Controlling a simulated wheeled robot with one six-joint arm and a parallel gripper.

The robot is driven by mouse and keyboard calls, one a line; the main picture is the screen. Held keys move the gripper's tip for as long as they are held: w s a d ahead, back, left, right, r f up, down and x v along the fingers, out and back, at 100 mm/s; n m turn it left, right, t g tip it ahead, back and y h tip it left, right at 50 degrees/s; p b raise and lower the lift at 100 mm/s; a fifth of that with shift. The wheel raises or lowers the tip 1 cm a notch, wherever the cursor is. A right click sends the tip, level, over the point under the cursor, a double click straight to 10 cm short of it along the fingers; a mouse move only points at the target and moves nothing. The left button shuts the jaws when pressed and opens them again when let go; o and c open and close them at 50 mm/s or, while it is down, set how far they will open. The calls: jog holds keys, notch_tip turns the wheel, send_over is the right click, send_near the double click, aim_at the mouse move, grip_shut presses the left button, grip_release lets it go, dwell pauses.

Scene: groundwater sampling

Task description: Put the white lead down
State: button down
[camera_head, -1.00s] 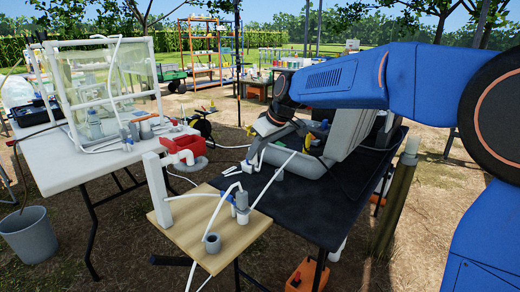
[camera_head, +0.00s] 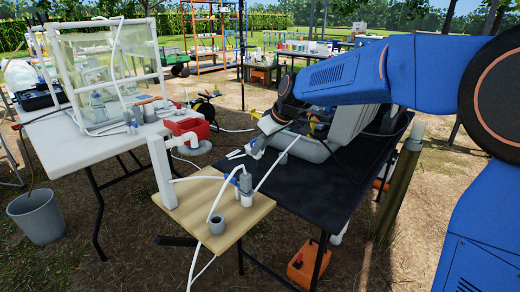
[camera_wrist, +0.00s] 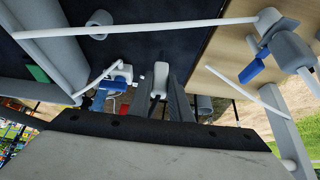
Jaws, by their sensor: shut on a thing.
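My gripper (camera_head: 261,146) is low over the black table, near its left edge beside the wooden board. In the wrist view its two dark fingers (camera_wrist: 160,88) are shut on a pale, rounded end that I take for the white lead (camera_wrist: 160,71). The rest of that lead is hidden behind the fingers and wrist. A short white piece with a blue-and-white connector (camera_wrist: 118,76) lies just left of the fingers in the wrist view. I cannot tell whether the held end touches the table.
A wooden board (camera_head: 184,213) carries a white post (camera_head: 162,172), grey fittings (camera_head: 245,183) and white tubing. A long white tube (camera_wrist: 130,28) crosses the wrist view. Grey equipment (camera_head: 295,147) stands close right of my gripper. The black table (camera_head: 310,195) is clear toward its front.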

jog(key=shift+f, duration=0.4)
jog(key=shift+f, duration=0.55)
jog(key=c, duration=1.6)
grip_release()
jog(key=shift+r, duration=0.3)
jog(key=shift+v, duration=6.25)
